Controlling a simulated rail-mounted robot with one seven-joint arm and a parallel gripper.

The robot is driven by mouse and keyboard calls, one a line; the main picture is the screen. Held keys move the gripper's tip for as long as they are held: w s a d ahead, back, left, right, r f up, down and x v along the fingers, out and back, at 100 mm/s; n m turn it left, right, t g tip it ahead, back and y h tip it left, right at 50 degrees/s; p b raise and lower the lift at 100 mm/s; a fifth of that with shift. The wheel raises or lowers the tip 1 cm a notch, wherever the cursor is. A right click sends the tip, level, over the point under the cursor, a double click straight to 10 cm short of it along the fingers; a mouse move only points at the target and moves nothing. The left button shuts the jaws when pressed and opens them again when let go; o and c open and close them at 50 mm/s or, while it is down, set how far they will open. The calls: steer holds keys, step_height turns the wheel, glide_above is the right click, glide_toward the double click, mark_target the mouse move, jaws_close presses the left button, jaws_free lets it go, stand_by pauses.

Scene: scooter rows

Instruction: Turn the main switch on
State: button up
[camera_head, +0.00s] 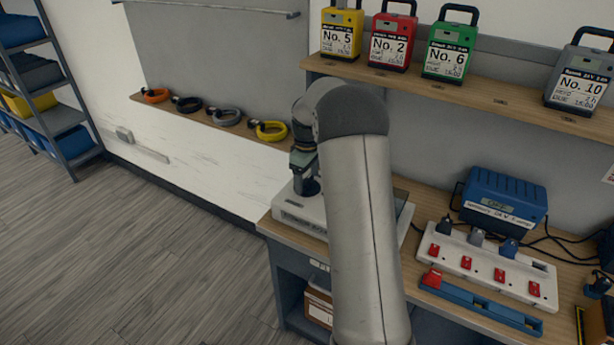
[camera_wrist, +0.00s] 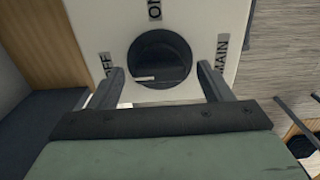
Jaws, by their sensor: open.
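The main switch is a round dark knob (camera_wrist: 160,58) on a white panel (camera_wrist: 203,18), in the wrist view. A short white mark lies across the knob's lower left, towards the OFF label (camera_wrist: 104,66) at left. The ON label (camera_wrist: 154,10) is above the knob and the MAIN label (camera_wrist: 221,52) at right. My gripper (camera_wrist: 162,72) is open, one finger on each side of the knob; I cannot tell whether they touch it. In the head view, my gripper (camera_head: 306,180) points down at a white box (camera_head: 297,218) on the bench; my arm hides part of the box.
A white power strip (camera_head: 487,265) with red switches, a blue unit (camera_head: 505,198) and a blue rail (camera_head: 482,305) are right of my arm. Labelled battery packs (camera_head: 448,50) stand on the upper shelf. Coiled rings (camera_head: 228,117) lie on the left ledge. Open floor is at left.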

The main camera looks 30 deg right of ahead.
steer(key=shift+f, duration=0.1)
steer(key=c, duration=1)
steer(key=shift+m, duration=0.3)
steer(key=m, duration=0.3)
steer(key=shift+m, duration=0.3)
steer(key=m, duration=0.4)
steer(key=shift+b, duration=0.35)
steer(key=m, duration=0.9)
steer(key=shift+m, duration=0.3)
